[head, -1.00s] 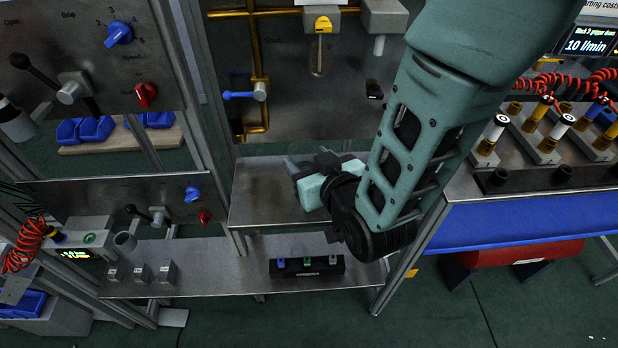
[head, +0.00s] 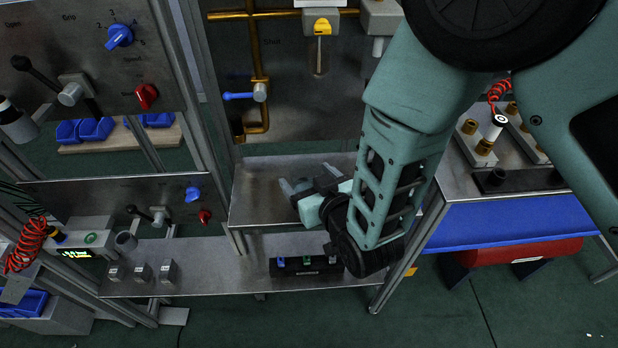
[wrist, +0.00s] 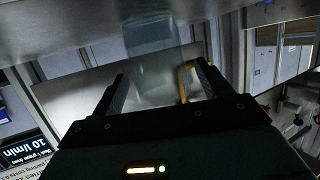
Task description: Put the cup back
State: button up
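My gripper (head: 309,178) is over the metal shelf (head: 262,212) below the brass-piped panel, its fingers spread apart. In the wrist view the two dark fingers (wrist: 162,90) are also apart. A clear, see-through cup (wrist: 152,55) shows between and beyond them, with a visible gap to each finger. Its far part overlaps a dark metal surface at the top of that view; I cannot tell for certain whether it rests on it. In the head view I cannot make out the cup clearly near the gripper.
A yellow-topped dispenser (head: 322,26) with a clear tube hangs on the panel above. A blue-handled valve (head: 240,96) is at its left. On the lower shelf stand a black block (head: 306,266) with coloured pieces and small grey blocks (head: 141,272). A brass-fitting bench is at the right.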

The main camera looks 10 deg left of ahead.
jog(key=shift+r, duration=0.2)
jog(key=shift+s+d, duration=0.15)
jog(key=shift+s, duration=0.1)
jog(key=p+v, duration=0.2)
jog(key=v, duration=0.9)
jog(key=shift+r, duration=0.2)
jog(key=shift+s+d, duration=0.1)
jog(key=shift+s, duration=0.05)
